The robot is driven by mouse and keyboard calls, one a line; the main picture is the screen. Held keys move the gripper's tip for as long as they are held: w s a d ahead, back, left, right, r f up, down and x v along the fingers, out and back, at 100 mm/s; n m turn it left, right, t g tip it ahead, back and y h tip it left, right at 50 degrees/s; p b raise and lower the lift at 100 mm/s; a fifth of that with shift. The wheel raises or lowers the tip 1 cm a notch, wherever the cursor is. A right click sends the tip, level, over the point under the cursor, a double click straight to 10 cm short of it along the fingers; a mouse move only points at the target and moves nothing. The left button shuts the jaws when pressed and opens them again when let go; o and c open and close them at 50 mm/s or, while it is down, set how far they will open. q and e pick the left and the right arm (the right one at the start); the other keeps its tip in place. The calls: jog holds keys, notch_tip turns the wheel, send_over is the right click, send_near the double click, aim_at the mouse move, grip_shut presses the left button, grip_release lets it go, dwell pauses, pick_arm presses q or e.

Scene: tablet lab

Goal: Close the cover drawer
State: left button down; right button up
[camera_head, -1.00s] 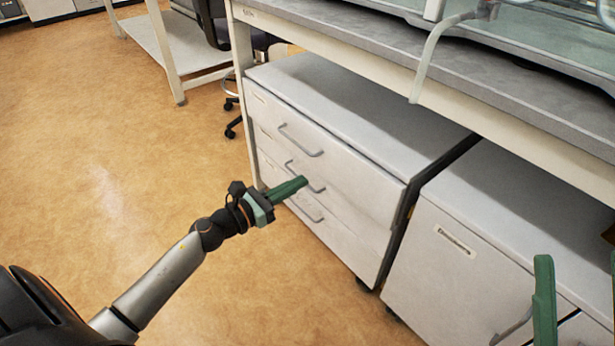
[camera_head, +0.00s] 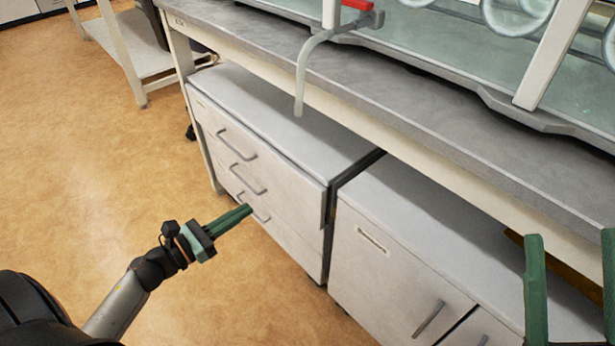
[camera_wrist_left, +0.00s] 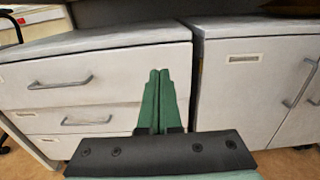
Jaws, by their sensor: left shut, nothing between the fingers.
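A white drawer cabinet (camera_head: 296,122) stands under the bench, with three stacked drawers. The top drawer (camera_head: 270,165), middle drawer (camera_head: 205,147) and bottom drawer (camera_head: 290,238) each have a grey bar handle. My right gripper (camera_head: 571,236) is open and empty at the right edge.
A white door cabinet (camera_head: 385,275) stands right of the drawers, across a narrow dark gap. The grey bench top (camera_head: 400,100) overhangs both and carries glass-fronted equipment with a hanging pale tube (camera_head: 302,80). The tan floor (camera_head: 90,180) at left is clear.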

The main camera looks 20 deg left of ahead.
aim_at(296, 177)
pick_arm(q)
jog(key=b+x, duration=0.1)
jog(key=x, duration=1.3)
jog(key=shift+d, duration=0.1)
jog(key=shift+b+x, duration=0.45)
jog(key=shift+x, duration=0.55)
jog(key=shift+r, duration=0.25)
jog(key=shift+f, duration=0.1)
